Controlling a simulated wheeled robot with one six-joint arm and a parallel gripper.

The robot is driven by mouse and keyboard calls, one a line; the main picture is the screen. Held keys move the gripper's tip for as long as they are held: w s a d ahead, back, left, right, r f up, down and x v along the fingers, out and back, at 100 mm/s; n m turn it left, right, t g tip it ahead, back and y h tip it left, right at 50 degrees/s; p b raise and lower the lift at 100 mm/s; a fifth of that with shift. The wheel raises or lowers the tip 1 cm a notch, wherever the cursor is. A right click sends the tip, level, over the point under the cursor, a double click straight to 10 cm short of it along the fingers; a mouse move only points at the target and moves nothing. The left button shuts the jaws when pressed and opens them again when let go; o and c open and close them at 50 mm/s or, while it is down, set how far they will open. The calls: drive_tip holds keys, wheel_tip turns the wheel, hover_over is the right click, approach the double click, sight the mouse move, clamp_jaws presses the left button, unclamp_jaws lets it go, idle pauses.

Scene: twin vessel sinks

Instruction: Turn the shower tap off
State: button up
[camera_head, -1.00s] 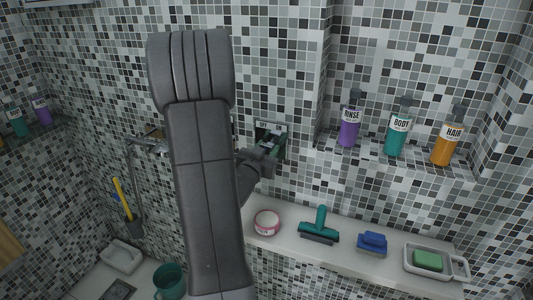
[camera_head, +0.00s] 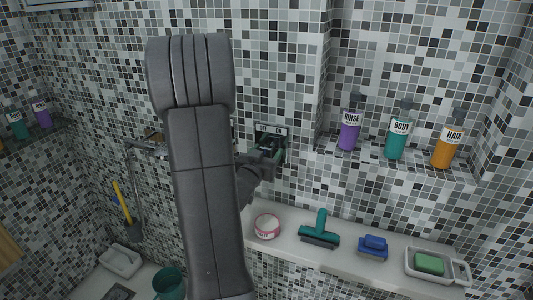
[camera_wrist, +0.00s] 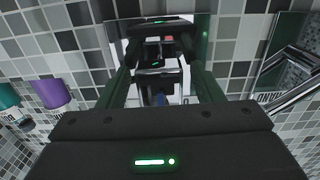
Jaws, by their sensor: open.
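The shower tap shows in the wrist view as a shiny wall plate (camera_wrist: 118,28) with a dark fitting that has a small red mark. In the head view its plate (camera_head: 271,129) is on the mosaic wall, partly hidden behind my gripper (camera_head: 272,152). My gripper is open, and in the wrist view (camera_wrist: 160,78) its two fingers reach toward the plate, one on each side of the dark fitting. I cannot tell whether the fingers touch it.
Purple (camera_head: 349,128), teal (camera_head: 396,140) and orange (camera_head: 446,149) bottles stand on the right shelf. The white ledge below holds a pink-labelled tub (camera_head: 267,228), a teal squeegee (camera_head: 320,229), a blue brush (camera_head: 373,246) and a soap dish (camera_head: 464,272). A second metal fitting (camera_wrist: 292,95) is right in the wrist view.

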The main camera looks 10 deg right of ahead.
drive_tip(key=b+v, duration=0.2)
drive_tip(key=v, duration=1.1)
drive_tip(key=shift+s+a, duration=0.25)
drive_tip(key=shift+s, duration=0.05)
drive_tip(key=p+x, duration=0.2)
drive_tip(key=x, duration=1.2)
drive_tip(key=shift+s+a, duration=0.1)
